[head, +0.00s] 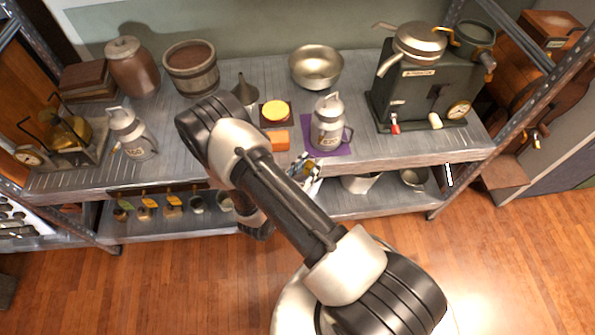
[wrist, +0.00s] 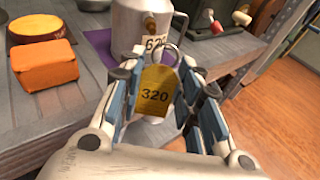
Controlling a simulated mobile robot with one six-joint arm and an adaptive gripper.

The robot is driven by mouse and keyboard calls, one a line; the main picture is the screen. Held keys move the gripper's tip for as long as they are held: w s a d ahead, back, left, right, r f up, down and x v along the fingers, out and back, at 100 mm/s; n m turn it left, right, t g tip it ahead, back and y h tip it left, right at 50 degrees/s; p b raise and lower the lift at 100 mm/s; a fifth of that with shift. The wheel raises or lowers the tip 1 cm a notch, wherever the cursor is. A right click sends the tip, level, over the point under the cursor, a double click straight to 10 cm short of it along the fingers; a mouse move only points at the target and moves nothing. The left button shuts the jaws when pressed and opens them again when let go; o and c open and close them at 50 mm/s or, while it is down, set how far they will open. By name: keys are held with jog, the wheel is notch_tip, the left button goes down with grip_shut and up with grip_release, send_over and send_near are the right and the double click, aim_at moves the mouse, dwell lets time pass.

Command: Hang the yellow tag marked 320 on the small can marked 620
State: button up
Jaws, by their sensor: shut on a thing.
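The yellow tag marked 320 (wrist: 155,92) hangs upright between the fingers of my gripper (wrist: 158,75), with a metal ring at its top. My gripper is shut on it; in the head view my gripper (head: 305,170) is at the front edge of the upper shelf. The small grey can (wrist: 132,28) stands upright just beyond the tag; its label reads 62, with the rest hard to see. In the head view the can (head: 328,130) stands on a purple mat (head: 312,147). Whether the ring touches the can cannot be told.
An orange block (head: 279,140) and a round yellow-topped item (head: 275,110) stand left of the can. A dark machine (head: 425,95) stands to its right, a metal bowl (head: 316,65) behind. A similar can (head: 132,135) stands far left.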

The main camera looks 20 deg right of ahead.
jog(key=shift+w+d+f+b, duration=0.2)
jog(key=shift+w+d+b, duration=0.1)
jog(key=shift+w+d, duration=0.55)
jog(key=shift+w+d+f+b, duration=0.25)
jog(key=shift+w+d+b, duration=0.1)
jog(key=shift+w+d, duration=0.5)
jog(key=shift+w+d+f+b, duration=0.2)
jog(key=shift+w+d+b, duration=0.1)
jog(key=shift+w+d, duration=0.55)
jog(key=shift+w+a, duration=0.1)
jog(key=shift+w, duration=0.1)
jog(key=o, duration=1.1)
jog(key=v, duration=1.2)
jog(key=shift+s, duration=0.1)
